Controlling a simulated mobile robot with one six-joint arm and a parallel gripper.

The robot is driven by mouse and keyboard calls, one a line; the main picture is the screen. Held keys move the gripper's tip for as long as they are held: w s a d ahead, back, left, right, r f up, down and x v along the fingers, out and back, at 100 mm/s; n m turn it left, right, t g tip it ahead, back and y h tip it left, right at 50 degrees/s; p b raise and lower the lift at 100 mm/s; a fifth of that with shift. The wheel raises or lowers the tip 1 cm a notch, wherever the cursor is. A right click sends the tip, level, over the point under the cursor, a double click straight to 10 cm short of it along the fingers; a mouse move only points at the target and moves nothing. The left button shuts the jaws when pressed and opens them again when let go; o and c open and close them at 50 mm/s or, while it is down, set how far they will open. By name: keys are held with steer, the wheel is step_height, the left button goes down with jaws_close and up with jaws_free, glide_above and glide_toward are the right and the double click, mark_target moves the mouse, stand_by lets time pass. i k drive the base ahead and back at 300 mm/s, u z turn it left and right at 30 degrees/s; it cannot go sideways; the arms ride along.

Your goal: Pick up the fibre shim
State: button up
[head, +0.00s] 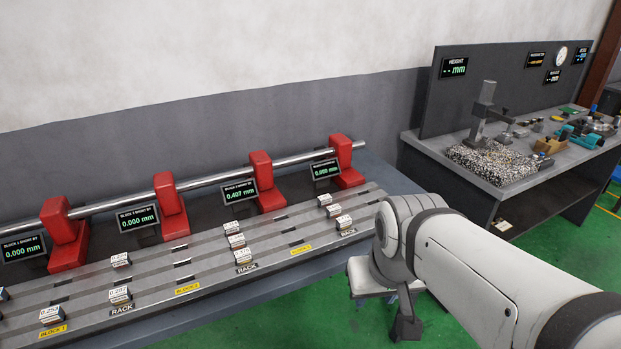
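I cannot pick out the fibre shim by its material in the head view. Small labelled pieces sit on the long grey fixture (205,255), among them one marked about 0.253 (51,315), one about 0.247 (119,295), one near the middle rack (243,255) and one near the right rack (343,222). Any of their materials is too small to tell. My arm comes in from the lower right. A dark part at its end, seemingly my gripper (405,325), hangs over the green floor right of the fixture. Its fingers are not clear.
Red clamps (265,182) stand along a steel bar behind the fixture. The third display (239,191) reads about 0.407 mm; the others read about 0.000. A grey bench (500,178) at right holds a gauge stand (482,112), a speckled granite block (492,162) and several small tools.

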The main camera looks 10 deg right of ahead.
mark_target(325, 201)
steer(key=i, duration=0.95)
steer(key=u, duration=0.05)
